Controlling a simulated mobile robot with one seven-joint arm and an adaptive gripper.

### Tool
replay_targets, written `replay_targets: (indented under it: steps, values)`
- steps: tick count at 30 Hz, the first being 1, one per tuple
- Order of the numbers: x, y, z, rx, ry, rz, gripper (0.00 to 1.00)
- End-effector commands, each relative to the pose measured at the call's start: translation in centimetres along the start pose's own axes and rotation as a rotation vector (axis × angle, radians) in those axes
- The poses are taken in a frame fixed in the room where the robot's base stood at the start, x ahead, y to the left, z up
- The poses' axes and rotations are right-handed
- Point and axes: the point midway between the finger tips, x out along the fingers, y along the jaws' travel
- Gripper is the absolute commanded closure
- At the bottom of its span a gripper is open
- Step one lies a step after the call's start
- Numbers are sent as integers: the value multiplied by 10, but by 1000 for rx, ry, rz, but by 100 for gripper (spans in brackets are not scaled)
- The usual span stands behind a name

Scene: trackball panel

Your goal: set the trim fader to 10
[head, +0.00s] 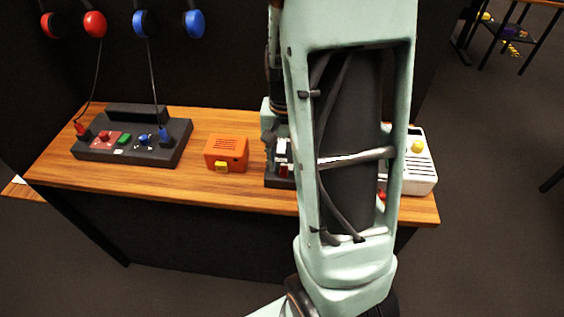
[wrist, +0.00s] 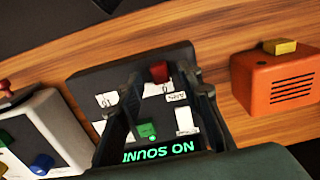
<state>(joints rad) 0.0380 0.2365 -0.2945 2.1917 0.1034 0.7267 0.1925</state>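A dark control panel (wrist: 90,82) lies below my gripper in the wrist view. It carries a red cap (wrist: 158,72), a green part (wrist: 145,130), white labels (wrist: 176,98) and a green lit display (wrist: 158,152) whose text appears upside down. I cannot tell for sure which control is the trim fader, and its scale is unreadable. My gripper (wrist: 168,78) is open, its two dark fingers apart, with the red cap showing between the tips; contact is not visible. In the head view the panel (head: 279,180) is mostly hidden behind my arm.
An orange box (head: 226,153) with a yellow button stands left of the panel on the wooden table (head: 240,197). A white box (head: 415,175) stands to the right. A dark console (head: 150,152) is at the far left; red and blue headphones hang above it.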

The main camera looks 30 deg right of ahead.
Motion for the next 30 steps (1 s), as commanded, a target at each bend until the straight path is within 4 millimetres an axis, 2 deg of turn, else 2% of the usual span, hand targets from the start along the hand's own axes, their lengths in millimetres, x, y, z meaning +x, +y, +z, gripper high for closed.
replay_targets:
  steps: [4, 13, 22, 30]
  values:
    - [11, 0, 0, -1, 0, 0, 67]
    - [12, 0, 0, -1, 1, 0, 67]
    - [12, 0, 0, -1, 1, 0, 100]
    - [12, 0, 0, -1, 1, 0, 100]
